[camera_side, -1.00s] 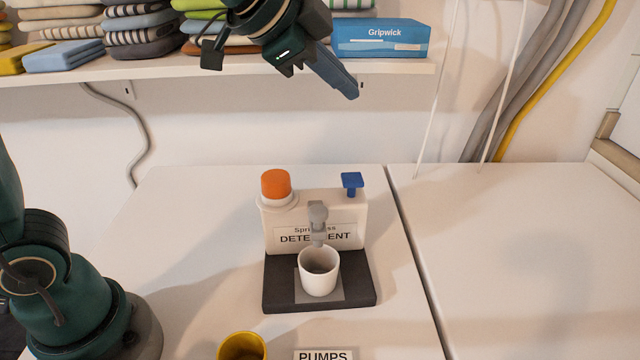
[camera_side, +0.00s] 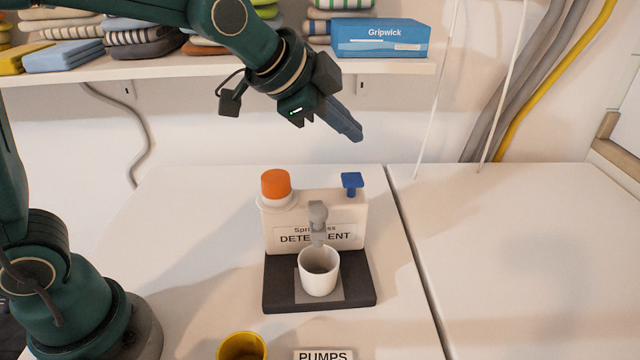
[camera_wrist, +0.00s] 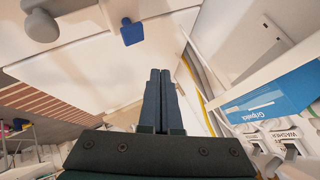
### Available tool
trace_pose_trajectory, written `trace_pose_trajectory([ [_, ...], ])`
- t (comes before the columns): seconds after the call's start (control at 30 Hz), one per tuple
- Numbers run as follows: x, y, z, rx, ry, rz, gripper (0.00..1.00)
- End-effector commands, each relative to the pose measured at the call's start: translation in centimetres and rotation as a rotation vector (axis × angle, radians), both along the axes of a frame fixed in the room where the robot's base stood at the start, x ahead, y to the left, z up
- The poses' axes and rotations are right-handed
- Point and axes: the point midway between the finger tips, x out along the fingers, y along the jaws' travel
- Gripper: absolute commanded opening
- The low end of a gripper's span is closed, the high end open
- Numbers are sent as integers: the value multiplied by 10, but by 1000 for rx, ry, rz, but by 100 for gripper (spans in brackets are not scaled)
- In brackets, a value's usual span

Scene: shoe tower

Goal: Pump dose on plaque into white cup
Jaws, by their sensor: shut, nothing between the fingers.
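The white cup (camera_side: 319,272) stands upright on the dark base (camera_side: 277,296) of the detergent dispenser (camera_side: 273,225), under its grey spout (camera_side: 318,222). The dispenser has an orange cap (camera_side: 275,184) at left and a blue pump plunger (camera_side: 352,182) at right. The blue plunger (camera_wrist: 132,33) also shows in the wrist view. My gripper (camera_side: 356,134) is shut and empty, pointing down and right, above and apart from the plunger. The cup's contents cannot be made out. A plaque reading PUMPS (camera_side: 323,355) is cut off at the bottom edge; its number is hidden.
A yellow cup (camera_side: 242,347) stands at the front edge of view. A shelf (camera_side: 200,66) behind holds folded cloths and a blue Gripwick box (camera_side: 381,38). The table right of the seam (camera_side: 520,250) is clear.

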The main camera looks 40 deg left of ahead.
Motion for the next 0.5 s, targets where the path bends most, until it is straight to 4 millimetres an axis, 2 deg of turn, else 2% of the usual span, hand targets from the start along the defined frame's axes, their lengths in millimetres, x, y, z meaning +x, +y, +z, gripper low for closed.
trace_pose_trajectory([
  [0.2, -1, 0, -29, 1, 6, 0, 0],
  [0.5, -1, 0, -44, 0, 2, -1, 0],
])
